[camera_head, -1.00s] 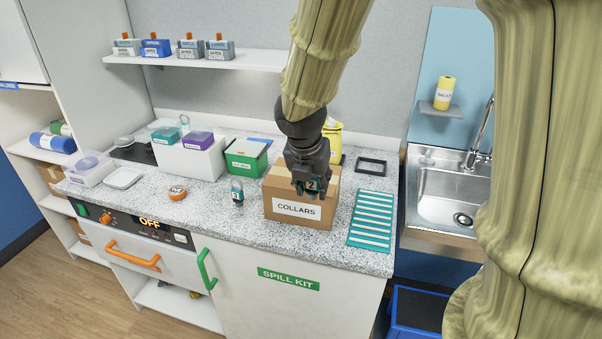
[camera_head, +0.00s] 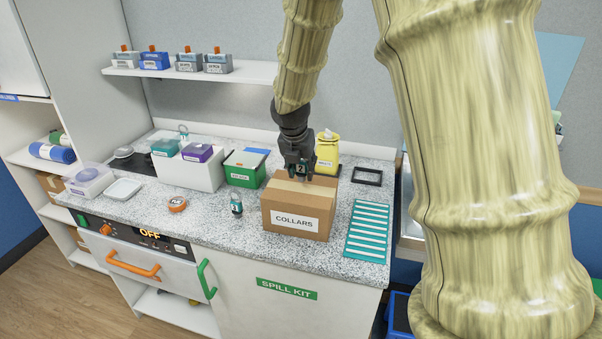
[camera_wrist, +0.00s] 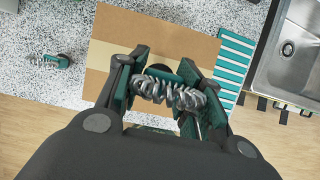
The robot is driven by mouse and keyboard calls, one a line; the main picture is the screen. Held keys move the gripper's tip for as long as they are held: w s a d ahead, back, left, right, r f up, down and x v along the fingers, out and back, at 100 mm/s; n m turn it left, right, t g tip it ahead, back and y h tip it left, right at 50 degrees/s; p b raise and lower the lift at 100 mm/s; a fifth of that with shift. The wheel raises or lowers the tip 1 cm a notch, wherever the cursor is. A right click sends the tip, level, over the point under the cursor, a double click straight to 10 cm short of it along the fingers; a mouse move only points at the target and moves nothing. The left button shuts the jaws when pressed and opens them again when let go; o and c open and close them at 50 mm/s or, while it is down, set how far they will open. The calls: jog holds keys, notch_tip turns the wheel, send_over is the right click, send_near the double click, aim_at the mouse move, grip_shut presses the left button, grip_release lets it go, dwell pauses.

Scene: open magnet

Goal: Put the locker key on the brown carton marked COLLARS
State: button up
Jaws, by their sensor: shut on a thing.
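The brown carton marked COLLARS (camera_head: 296,223) stands on the speckled counter, its top closed with a lighter tape strip. My gripper (camera_head: 299,172) is over the rear part of its top. In the wrist view, my gripper (camera_wrist: 168,98) is shut on the locker key (camera_wrist: 170,92), with its grey coil between the fingers. The carton's top (camera_wrist: 150,45) is below and beyond the fingers. A dark tag with a pale number shows at the fingertips in the head view. I cannot tell whether the key touches the carton.
A similar coiled item (camera_head: 236,205) lies on the counter left of the carton; it also shows in the wrist view (camera_wrist: 48,61). A teal slatted mat (camera_head: 367,232) lies right of the carton. A green box (camera_head: 246,168), yellow container (camera_head: 327,153) and black frame (camera_head: 367,176) stand behind.

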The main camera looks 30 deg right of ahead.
aim_at(300, 172)
jog(key=shift+w+d+r, duration=0.1)
jog(key=shift+w+d, duration=0.1)
jog(key=shift+w, duration=0.2)
jog(key=shift+f+p, duration=0.8)
jog(key=shift+f, duration=1.05)
jog(key=o, duration=0.9)
jog(key=shift+f, duration=0.1)
jog(key=shift+b+v, duration=1.05)
jog(key=shift+v, duration=5.05)
